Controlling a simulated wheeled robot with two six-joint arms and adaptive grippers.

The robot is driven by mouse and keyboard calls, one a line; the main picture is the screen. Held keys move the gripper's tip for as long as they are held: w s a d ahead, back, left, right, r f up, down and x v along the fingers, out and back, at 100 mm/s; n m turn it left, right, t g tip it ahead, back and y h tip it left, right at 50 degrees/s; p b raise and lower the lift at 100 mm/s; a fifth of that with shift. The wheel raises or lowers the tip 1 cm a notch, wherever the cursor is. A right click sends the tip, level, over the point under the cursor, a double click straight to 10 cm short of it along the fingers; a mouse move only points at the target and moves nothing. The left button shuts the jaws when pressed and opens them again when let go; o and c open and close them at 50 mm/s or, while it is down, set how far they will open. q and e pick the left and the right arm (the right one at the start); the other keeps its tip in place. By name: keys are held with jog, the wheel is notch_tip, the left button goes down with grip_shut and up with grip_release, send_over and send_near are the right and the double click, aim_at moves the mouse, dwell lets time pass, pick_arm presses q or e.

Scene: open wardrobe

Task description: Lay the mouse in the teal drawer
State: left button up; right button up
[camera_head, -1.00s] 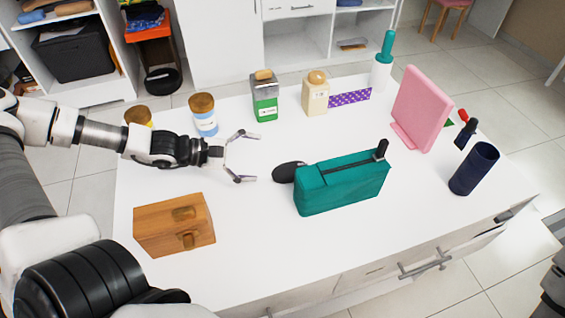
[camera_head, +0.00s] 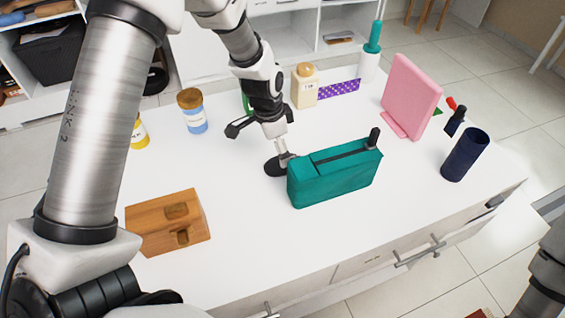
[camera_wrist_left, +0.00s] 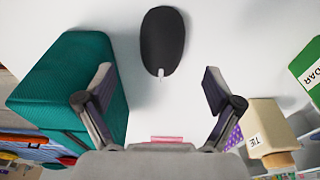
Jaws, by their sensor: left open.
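The mouse (camera_head: 274,168) is a dark oval lying on the white table at the left end of the teal drawer box. It also shows in the left wrist view (camera_wrist_left: 162,42), ahead of the fingers and between their lines. The teal drawer (camera_head: 335,182) is a teal box with a dark slot along its top and a dark upright piece at its right end. It is on the left of the wrist view (camera_wrist_left: 70,72). My left gripper (camera_head: 260,145) points down above the mouse, open and empty, one finger near the teal box. My right gripper is out of view.
A wooden box (camera_head: 160,228) stands front left. A blue-labelled jar (camera_head: 192,112), a cream bottle (camera_head: 304,87), a purple patterned strip (camera_head: 338,89) and a teal-topped bottle (camera_head: 370,58) line the back. A pink panel (camera_head: 410,97) and navy cup (camera_head: 464,155) stand right. The table's front is clear.

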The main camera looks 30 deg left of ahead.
pick_arm(q)
jog(key=f, duration=0.1)
jog(key=w+f, duration=0.1)
jog(key=f, duration=0.3)
jog(key=shift+w+d+f, duration=0.15)
jog(key=shift+d+f, duration=0.1)
jog(key=shift+d, duration=0.15)
jog(key=shift+r, duration=0.15)
jog(key=c, duration=1.4)
